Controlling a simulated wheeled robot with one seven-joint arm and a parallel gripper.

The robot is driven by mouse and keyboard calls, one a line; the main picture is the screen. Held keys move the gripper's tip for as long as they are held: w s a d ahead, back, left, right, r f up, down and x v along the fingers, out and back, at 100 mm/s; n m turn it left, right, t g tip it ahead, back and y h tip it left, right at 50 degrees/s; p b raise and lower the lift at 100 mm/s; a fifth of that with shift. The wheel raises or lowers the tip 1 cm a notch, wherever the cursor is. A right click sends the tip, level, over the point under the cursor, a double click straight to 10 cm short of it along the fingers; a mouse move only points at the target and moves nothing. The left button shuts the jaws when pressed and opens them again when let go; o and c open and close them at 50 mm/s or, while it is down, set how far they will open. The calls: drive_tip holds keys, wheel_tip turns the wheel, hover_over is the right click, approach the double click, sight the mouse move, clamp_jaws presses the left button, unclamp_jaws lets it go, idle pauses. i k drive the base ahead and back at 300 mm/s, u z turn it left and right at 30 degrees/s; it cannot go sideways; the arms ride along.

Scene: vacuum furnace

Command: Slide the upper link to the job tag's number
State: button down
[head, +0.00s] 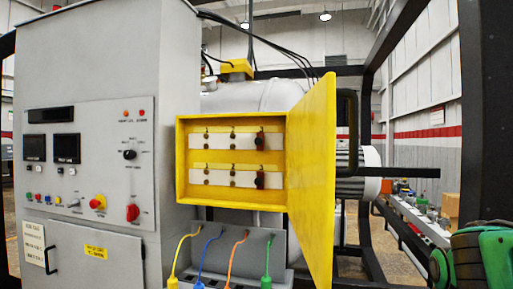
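The open yellow box (181,160) holds two pale horizontal strips, one above the other. The upper strip (219,141) has three marked positions with small studs. The upper link (259,141), a dark piece, sits at the rightmost position of that strip. A similar dark lower link (260,180) sits at the rightmost position of the lower strip. A pale tag (33,243) with print hangs on the grey cabinet at lower left; it may be the job tag, but its number is too small to read. The fingers of my gripper do not show.
The yellow door (318,170) stands open at the box's right side. A black bar (390,172) juts out beyond it. Coloured cables (232,252) rise below the box. A grey control panel (90,165) stands left. A green and black part shows at lower right, probably my arm.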

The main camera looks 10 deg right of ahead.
sight(259, 140)
drive_tip(key=k, duration=1.2)
drive_tip(key=u, duration=0.3)
drive_tip(key=i, duration=0.55)
drive_tip(key=u, duration=0.7)
drive_tip(key=i, duration=1.25)
drive_tip(key=u, duration=0.2)
drive_tip(key=i, duration=1.5)
drive_tip(key=z, duration=0.2)
